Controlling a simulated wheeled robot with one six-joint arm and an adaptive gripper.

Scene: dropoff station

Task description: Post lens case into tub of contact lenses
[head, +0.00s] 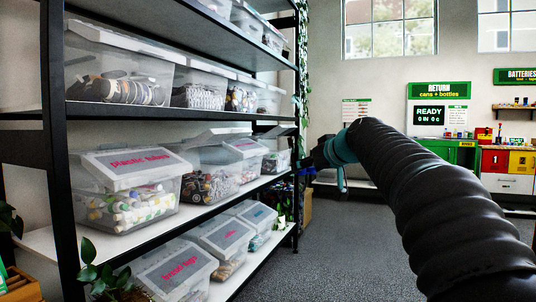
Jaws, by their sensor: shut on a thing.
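My gripper (321,152) is a small dark shape at the end of my black-sleeved arm, just right of the shelving and at about the height of its middle shelf. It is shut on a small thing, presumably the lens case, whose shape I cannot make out. Clear tubs with pale lids stand on the shelves to its left, apart from it. I cannot tell which is the tub of contact lenses: the farther labels are too small to read. A tub at the far end of the middle shelf (276,163) is nearest the gripper in the picture.
The black-framed shelving (58,190) fills the left side. A near tub with pink lettering (128,190) and a lower tub (180,272) hold small items. Plants hang by the far post. Grey floor (345,250) is open beyond. A green return station (455,152) stands at the back right.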

